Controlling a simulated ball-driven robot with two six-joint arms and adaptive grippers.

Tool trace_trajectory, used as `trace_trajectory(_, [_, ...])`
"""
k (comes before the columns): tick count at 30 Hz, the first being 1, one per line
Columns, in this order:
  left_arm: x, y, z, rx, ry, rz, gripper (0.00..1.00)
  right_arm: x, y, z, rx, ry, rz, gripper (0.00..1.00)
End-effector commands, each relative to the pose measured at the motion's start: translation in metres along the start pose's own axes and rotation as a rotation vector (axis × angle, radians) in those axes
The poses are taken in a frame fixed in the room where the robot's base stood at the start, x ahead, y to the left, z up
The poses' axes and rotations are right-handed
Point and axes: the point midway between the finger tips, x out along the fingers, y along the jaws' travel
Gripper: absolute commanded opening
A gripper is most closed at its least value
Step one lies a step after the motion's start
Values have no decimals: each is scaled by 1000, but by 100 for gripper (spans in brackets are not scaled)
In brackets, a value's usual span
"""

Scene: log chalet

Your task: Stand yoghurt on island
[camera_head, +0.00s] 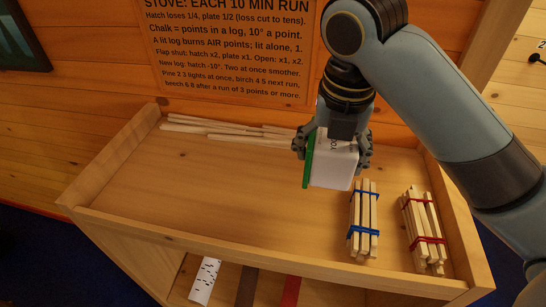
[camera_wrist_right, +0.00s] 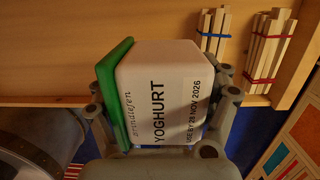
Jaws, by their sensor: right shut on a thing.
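The yoghurt (camera_head: 333,163) is a white tub with a green lid, held on its side above the wooden tray-topped unit (camera_head: 230,190). In the right wrist view the tub (camera_wrist_right: 165,90) shows the word YOGHURT and a use-by label, with the green lid to the left. My right gripper (camera_head: 333,150) is shut on the tub, its fingers on either side. The lid faces left in the head view. My left gripper is not in view. No island can be made out in these frames.
Kindling bundles with blue bands (camera_head: 363,220) and red bands (camera_head: 424,230) lie at the tray's right. Loose sticks (camera_head: 225,130) lie along the back. A raised rim surrounds the tray, and its left and middle are clear. A printed stove sign (camera_head: 235,45) hangs behind.

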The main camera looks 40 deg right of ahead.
Motion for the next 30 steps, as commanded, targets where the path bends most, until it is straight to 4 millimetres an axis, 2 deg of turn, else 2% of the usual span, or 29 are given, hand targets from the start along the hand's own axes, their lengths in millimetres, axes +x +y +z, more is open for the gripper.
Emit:
trace_trajectory(5, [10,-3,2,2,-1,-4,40,18,26,2,3,7,8,22])
trace_trajectory(11, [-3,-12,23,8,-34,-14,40,46,73,11,0,6,3,22])
trace_trajectory(15, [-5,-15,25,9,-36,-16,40,64,97,17,0,2,2,22])
trace_trajectory(19, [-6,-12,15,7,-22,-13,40,73,109,19,0,1,2,22])
trace_trajectory(24, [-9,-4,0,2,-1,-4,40,90,110,17,-1,3,-2,22])
trace_trajectory(30, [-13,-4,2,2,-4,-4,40,114,110,13,-1,1,1,22])
